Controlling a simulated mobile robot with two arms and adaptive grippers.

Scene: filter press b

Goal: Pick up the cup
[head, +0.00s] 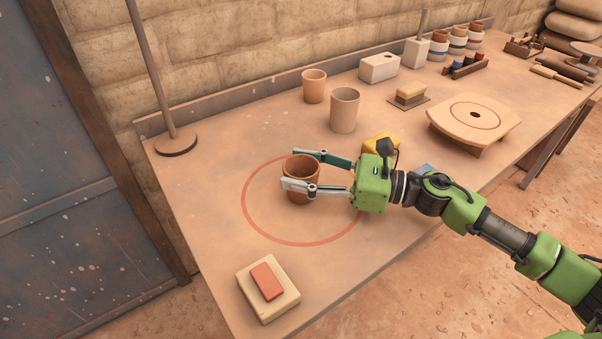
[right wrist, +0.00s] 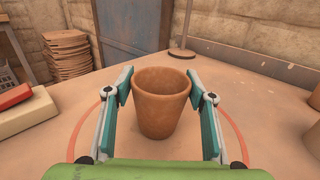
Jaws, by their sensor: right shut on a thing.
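A brown clay cup (head: 301,170) stands upright inside the red ring (head: 247,217) marked on the table. My right gripper (head: 299,171) reaches in from the right and is shut on this cup, one finger on each side. In the right wrist view the cup (right wrist: 160,105) is between the two teal finger pads (right wrist: 161,100), its open rim up and its inside empty. I cannot tell whether its base touches the table. My left gripper is not in view.
A small orange-brown cup (head: 314,88) and a taller beige cup (head: 344,110) stand behind. A pale block with a red piece (head: 275,302) lies at the front. A pole stand (head: 176,143) is back left.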

